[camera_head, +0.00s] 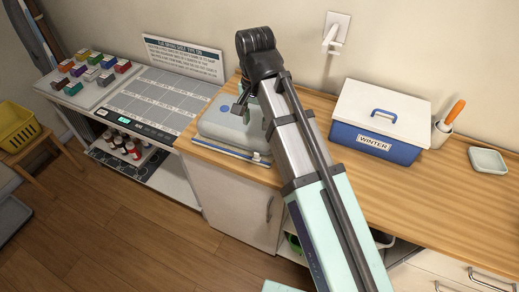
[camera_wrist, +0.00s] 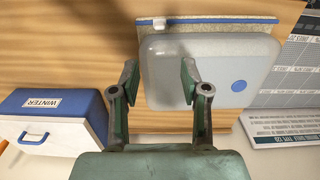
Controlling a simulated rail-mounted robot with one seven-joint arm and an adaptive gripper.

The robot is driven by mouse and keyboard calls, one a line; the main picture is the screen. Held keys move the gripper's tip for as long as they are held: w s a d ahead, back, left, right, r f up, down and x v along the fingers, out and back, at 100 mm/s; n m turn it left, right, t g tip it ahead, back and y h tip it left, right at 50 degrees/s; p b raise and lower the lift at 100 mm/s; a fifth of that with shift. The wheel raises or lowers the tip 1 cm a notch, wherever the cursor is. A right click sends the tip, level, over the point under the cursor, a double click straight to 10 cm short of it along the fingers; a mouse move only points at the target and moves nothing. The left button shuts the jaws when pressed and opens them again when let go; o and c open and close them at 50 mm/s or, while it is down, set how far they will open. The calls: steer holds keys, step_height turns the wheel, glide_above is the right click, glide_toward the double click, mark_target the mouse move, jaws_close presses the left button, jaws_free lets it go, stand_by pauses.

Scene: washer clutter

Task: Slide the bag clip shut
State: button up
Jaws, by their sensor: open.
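A grey storage bag (camera_head: 215,127) with a blue round spot lies flat on the wooden counter. It also shows in the wrist view (camera_wrist: 220,65). A blue bag clip strip (camera_head: 222,149) runs along its front edge; the strip is at the top of the wrist view (camera_wrist: 225,21). A white slider (camera_head: 257,157) sits at the strip's right end, which is the left end in the wrist view (camera_wrist: 159,23). My gripper (camera_wrist: 160,80) is open and empty, its fingers over the bag's side near the slider. In the head view my arm hides part of the bag.
A blue and white box labelled WINTER (camera_head: 375,125) stands right of the bag. A sign (camera_head: 184,58) stands behind the grey panel (camera_head: 155,103) at left. The counter's front right is clear.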

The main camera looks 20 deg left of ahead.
mark_target(257, 153)
step_height(257, 153, down, 15)
steer(key=p, duration=0.3)
steer(key=shift+r, duration=0.15)
stand_by(0.3)
jaws_close()
